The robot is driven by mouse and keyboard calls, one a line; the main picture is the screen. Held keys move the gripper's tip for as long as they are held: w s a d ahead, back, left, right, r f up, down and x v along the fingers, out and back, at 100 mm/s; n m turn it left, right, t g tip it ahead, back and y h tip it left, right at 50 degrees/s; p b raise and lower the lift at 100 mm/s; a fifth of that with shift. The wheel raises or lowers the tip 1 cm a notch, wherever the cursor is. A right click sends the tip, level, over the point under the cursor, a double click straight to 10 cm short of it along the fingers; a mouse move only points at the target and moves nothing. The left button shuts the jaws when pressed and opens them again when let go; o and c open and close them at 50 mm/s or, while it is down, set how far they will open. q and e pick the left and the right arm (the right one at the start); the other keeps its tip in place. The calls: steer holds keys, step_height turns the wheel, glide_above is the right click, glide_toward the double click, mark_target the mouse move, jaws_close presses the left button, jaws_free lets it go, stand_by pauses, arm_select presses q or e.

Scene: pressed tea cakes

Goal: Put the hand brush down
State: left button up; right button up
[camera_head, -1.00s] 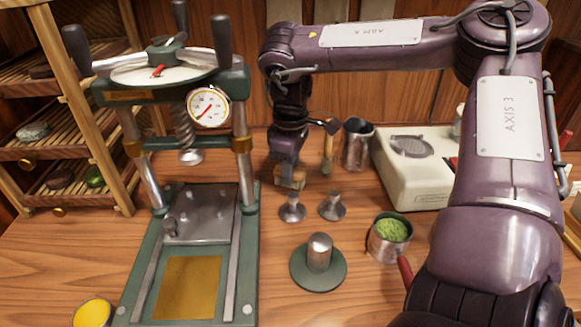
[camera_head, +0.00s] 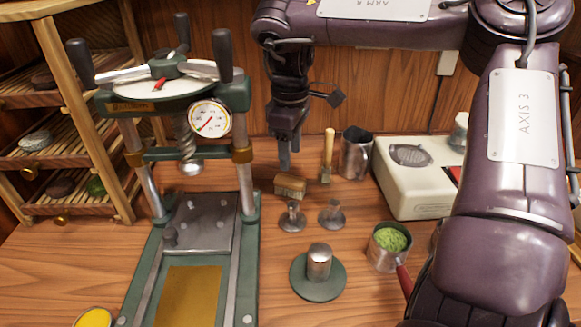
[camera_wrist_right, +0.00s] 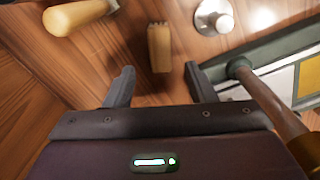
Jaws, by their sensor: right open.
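The hand brush (camera_head: 290,186), a small wooden block with pale bristles, lies on the wooden table behind two small metal pieces. In the right wrist view the brush (camera_wrist_right: 159,48) shows ahead of the gap between the fingers, apart from both. My right gripper (camera_head: 290,160) is open and empty above the brush; its spread fingers also show in the right wrist view (camera_wrist_right: 160,82). My left gripper is not in view.
A green press (camera_head: 200,225) stands left of the brush. A wooden-handled tool (camera_head: 328,150) and a metal jug (camera_head: 356,150) stand to its right. A green-based metal weight (camera_head: 318,275) and a pan of green powder (camera_head: 389,245) are nearer. A drying rack (camera_head: 75,110) is far left.

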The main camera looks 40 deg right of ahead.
steer(key=shift+r+p, duration=0.35)
steer(key=shift+r, duration=1.95)
